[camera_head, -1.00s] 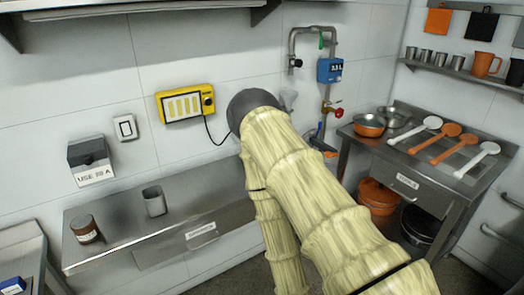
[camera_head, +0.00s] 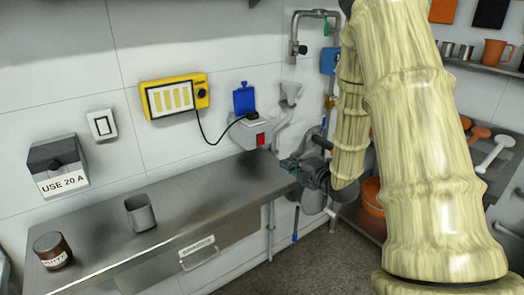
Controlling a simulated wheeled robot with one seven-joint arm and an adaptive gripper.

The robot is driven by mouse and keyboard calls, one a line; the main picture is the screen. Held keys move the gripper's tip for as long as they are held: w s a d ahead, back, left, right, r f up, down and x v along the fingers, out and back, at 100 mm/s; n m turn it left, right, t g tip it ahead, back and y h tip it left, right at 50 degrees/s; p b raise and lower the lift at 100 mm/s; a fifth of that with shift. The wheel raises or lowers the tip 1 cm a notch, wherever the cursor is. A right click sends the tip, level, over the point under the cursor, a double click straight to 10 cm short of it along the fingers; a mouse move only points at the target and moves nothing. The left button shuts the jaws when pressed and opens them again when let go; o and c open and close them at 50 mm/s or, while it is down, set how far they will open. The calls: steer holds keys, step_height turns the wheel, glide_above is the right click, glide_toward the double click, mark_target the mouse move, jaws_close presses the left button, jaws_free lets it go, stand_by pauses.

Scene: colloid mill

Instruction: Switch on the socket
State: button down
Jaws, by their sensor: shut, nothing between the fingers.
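The socket (camera_head: 243,136) is a grey wall box above the far right part of the steel counter. Its blue lid (camera_head: 244,99) stands up, and a black plug with a cable sits in its top. A red switch (camera_head: 261,140) is on its right front; its position is too small to tell. My gripper (camera_head: 291,165) is dark, shut and empty, to the right of and below the red switch, apart from it by the counter's right end. My arm hides part of the gripper.
The cable runs to a yellow wall device (camera_head: 174,97). A white wall switch (camera_head: 102,125) and a grey box labelled USE 20 A (camera_head: 57,164) are further left. A metal cup (camera_head: 140,213) and brown jar (camera_head: 52,250) stand on the counter (camera_head: 195,205). Pipes run behind my gripper.

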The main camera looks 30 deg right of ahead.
steer(key=shift+w+d+r+n, duration=0.2)
steer(key=shift+d+r+n, duration=0.2)
steer(key=shift+r, duration=0.35)
steer(key=p, duration=0.3)
glide_toward(260, 145)
steer(key=w, duration=0.2)
steer(key=w+f, duration=0.1)
steer(key=w, duration=0.4)
steer(key=shift+d+f, duration=0.1)
steer(key=shift+f, duration=0.2)
